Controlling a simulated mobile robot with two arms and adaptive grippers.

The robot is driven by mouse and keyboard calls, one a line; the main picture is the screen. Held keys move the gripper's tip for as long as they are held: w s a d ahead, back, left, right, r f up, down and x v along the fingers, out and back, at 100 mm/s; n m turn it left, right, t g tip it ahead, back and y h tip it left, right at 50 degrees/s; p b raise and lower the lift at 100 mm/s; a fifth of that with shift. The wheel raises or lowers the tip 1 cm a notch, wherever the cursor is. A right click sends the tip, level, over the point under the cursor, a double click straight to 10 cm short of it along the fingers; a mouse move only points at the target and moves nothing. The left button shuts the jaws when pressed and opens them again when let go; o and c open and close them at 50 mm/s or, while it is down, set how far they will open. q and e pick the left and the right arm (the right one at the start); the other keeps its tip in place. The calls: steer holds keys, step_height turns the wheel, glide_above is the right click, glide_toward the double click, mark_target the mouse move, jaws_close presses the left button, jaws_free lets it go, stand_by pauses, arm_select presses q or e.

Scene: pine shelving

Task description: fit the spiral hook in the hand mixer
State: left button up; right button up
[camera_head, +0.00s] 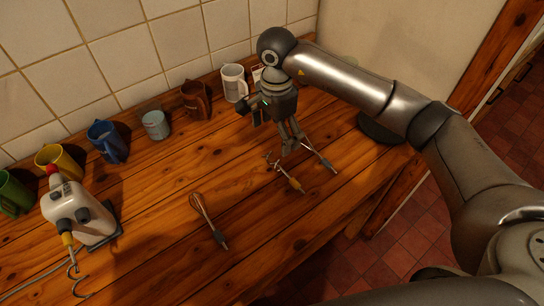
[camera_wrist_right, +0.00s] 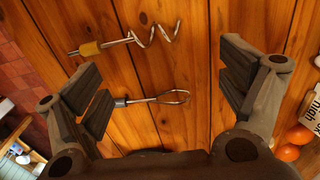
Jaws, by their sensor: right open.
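The hand mixer (camera_head: 73,208) is white with a red top button and stands at the left in the head view. A yellow-collared hook (camera_head: 71,266) hangs from its front. The spiral hook (camera_head: 293,183) has a yellow collar and lies on the counter just in front of my right gripper (camera_head: 290,146). In the wrist view, the spiral hook (camera_wrist_right: 155,31) lies above the space between the fingers. My right gripper (camera_wrist_right: 163,72) is open and empty above the counter. A grey-collared whisk (camera_wrist_right: 168,97) shows between its fingers. My left gripper is out of view.
Along the tiled wall stand green (camera_head: 14,195), yellow (camera_head: 58,162), blue (camera_head: 107,141), light (camera_head: 155,124), brown (camera_head: 196,100) and white (camera_head: 234,82) mugs. The wooden counter (camera_head: 160,195) between the mixer and whisk is clear.

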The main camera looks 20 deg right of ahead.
mark_target(275, 155)
steer(key=shift+s+d+f, duration=0.1)
steer(key=shift+s+f, duration=0.25)
steer(key=shift+f, duration=0.5)
steer(key=shift+w+f, duration=0.1)
steer(key=shift+f, duration=0.15)
steer(key=shift+f+p, duration=0.4)
steer(key=shift+p, duration=0.1)
steer(key=f, duration=0.1)
steer(key=f+p, duration=0.1)
steer(key=f, duration=0.1)
steer(key=shift+a+f+p, duration=0.15)
steer(key=shift+a+p, duration=0.1)
steer(key=shift+p, duration=0.05)
steer(key=shift+f, duration=0.5)
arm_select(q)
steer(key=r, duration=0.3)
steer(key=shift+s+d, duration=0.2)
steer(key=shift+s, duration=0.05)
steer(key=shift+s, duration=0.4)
arm_select(e)
steer(key=c, duration=1)
